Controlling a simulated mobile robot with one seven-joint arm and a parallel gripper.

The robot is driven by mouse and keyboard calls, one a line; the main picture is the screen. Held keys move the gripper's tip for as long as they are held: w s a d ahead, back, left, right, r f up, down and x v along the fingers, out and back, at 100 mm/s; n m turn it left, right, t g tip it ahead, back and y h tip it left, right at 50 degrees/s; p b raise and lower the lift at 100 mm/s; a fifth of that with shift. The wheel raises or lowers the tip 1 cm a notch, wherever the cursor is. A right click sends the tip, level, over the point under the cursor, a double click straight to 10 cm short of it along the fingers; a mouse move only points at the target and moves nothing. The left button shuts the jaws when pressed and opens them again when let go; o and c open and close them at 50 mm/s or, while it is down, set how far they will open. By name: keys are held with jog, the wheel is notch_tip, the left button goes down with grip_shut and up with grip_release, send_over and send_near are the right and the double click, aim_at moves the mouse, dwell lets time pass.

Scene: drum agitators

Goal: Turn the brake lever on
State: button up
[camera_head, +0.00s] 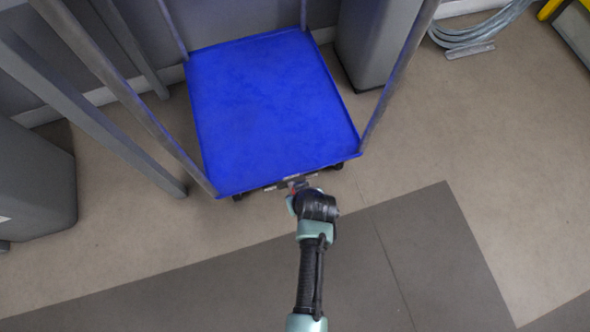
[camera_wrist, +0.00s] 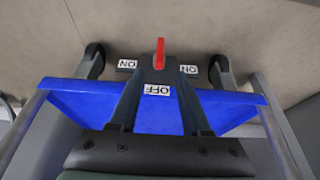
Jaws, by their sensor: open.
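The brake lever (camera_wrist: 160,52) is a small red lever on a dark mount at the edge of the blue cart platform (camera_head: 270,105). In the wrist view it stands in the middle, pointing to the picture's top. The OFF label (camera_wrist: 157,90) lies just below it, and ON labels sit to the left (camera_wrist: 127,65) and right (camera_wrist: 189,69); all read upside down. My gripper (camera_wrist: 160,75) is open, with one dark finger on each side of the lever's line. Contact with the lever cannot be told. In the head view my gripper (camera_head: 298,185) is at the platform's near edge and partly hides the lever.
Two dark cart wheels (camera_wrist: 93,58) (camera_wrist: 220,68) flank the lever. Grey posts (camera_head: 395,75) rise from the platform corners. Grey bins stand at left (camera_head: 35,185) and behind right (camera_head: 375,40).

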jog(key=b+x, duration=0.6)
jog(key=x, duration=0.3)
jog(key=shift+w+f, duration=0.1)
grip_shut()
